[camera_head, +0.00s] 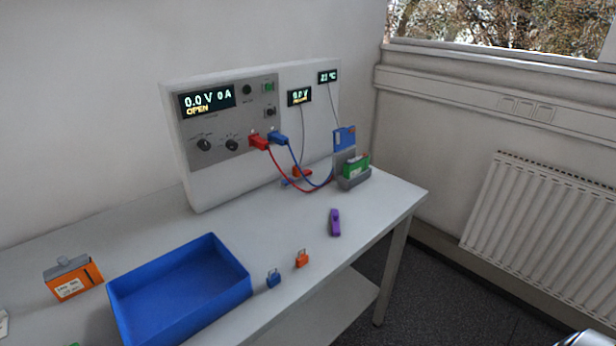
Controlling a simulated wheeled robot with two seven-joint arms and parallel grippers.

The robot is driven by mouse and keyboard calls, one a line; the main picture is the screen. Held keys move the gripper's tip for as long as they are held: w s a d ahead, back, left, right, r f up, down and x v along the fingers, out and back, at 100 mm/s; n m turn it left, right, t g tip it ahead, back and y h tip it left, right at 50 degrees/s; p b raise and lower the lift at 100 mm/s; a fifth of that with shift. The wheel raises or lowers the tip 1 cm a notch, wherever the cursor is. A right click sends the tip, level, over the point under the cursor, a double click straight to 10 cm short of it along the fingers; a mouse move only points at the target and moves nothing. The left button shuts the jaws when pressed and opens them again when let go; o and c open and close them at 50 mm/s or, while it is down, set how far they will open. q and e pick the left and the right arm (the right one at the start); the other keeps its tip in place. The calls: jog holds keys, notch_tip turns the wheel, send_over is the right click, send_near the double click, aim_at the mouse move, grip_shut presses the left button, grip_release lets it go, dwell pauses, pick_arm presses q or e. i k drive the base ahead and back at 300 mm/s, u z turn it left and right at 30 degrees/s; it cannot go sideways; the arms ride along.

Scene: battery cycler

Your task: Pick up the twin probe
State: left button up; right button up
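A small red and blue piece, which looks like the twin probe (301,172), lies on the table close to the front of the cycler panel. A thin dark cable runs down to it from the small voltage display (299,96). The red and blue leads pass just beside it and partly cover it. Neither of my grippers can be made out in the head view. A grey shiny part at the bottom right corner is cut off by the frame, and I cannot tell what it is.
The cycler (186,150) stands at the back. A grey holder (352,182) with a green and a blue pack is right of the probe. A purple piece (335,222), orange lock (302,259), blue lock (273,279), blue tray (247,288) and orange pack (75,282) sit nearer.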

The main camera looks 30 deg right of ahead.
aim_at(296, 176)
jog(key=k, duration=0.5)
jog(key=z, duration=1.3)
jog(key=i, duration=0.95)
jog(key=u, duration=1.3)
